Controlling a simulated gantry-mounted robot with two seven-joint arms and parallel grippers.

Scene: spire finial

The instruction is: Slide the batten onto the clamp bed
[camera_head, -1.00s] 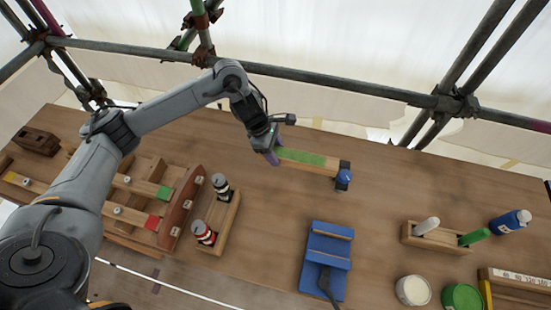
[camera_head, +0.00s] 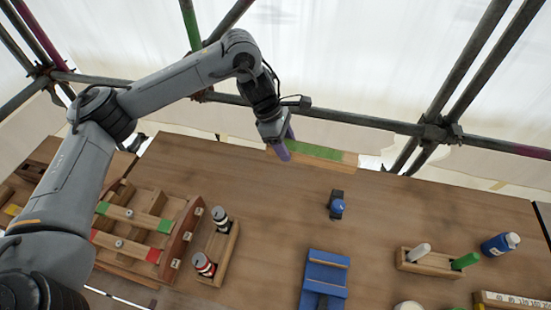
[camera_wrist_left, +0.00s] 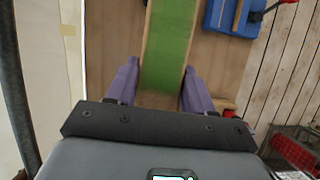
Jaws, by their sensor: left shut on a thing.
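The batten (camera_head: 335,156) is a light wooden strip with a green top face. My left gripper (camera_head: 285,147) with purple fingers is shut on it near its left end and holds it up over the far table edge. In the left wrist view the batten (camera_wrist_left: 168,45) runs between the two fingers (camera_wrist_left: 161,75) and away past the top edge. The clamp bed (camera_head: 324,285), blue with raised bars, stands on the table nearer the front, apart from the batten. A blue corner of it (camera_wrist_left: 222,17) shows in the wrist view. My right gripper is not in view.
A small dark stand with a blue knob (camera_head: 337,205) sits between batten and clamp bed. A wooden rack with two bottles (camera_head: 217,250) is left of the bed; a marker holder (camera_head: 430,263) is right. Scaffold poles (camera_head: 370,124) cross behind the table. The table's middle is mostly clear.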

